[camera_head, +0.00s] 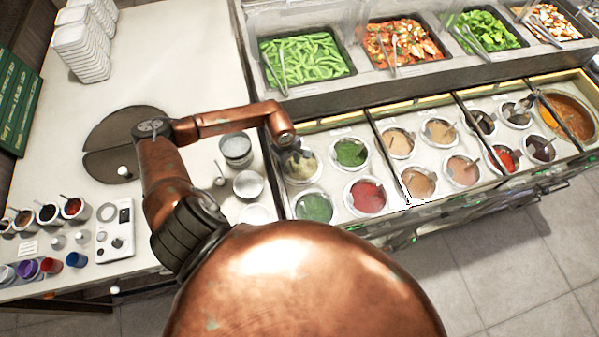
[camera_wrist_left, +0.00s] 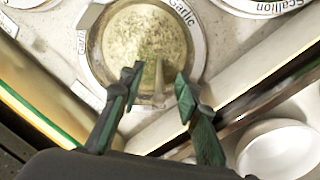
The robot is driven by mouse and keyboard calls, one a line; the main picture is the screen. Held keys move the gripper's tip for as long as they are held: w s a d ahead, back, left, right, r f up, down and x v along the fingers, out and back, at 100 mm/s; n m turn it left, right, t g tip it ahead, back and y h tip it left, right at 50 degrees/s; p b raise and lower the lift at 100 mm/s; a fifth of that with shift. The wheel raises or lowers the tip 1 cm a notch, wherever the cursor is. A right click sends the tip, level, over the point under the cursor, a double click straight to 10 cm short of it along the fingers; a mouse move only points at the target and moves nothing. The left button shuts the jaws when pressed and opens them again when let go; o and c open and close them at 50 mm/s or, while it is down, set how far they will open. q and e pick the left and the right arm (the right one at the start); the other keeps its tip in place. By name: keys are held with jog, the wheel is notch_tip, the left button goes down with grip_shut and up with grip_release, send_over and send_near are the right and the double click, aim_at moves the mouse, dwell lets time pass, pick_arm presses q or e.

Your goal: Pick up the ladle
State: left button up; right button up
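In the left wrist view a round well labelled Garlic (camera_wrist_left: 145,35) holds a pale, speckled sauce. The pale handle of a ladle (camera_wrist_left: 159,80) slants out of it toward the camera; its bowl is hidden in the sauce. My left gripper (camera_wrist_left: 156,86) is open, with one finger on each side of the handle, and no contact is visible. In the head view my left arm reaches over the left end of the sauce wells, and its wrist partly covers the garlic well (camera_head: 302,168). My right gripper is not in view.
Wells of green sauce (camera_head: 350,152) and red sauce (camera_head: 367,196) lie close by. A raised divider edge runs beside the garlic well. White bowls (camera_head: 248,184) stand on the counter to the left. Food trays with tongs (camera_head: 305,60) sit behind the wells.

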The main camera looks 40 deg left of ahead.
pick_arm(q)
jog(key=shift+c, duration=0.4)
grip_shut()
jog(key=shift+r, duration=0.1)
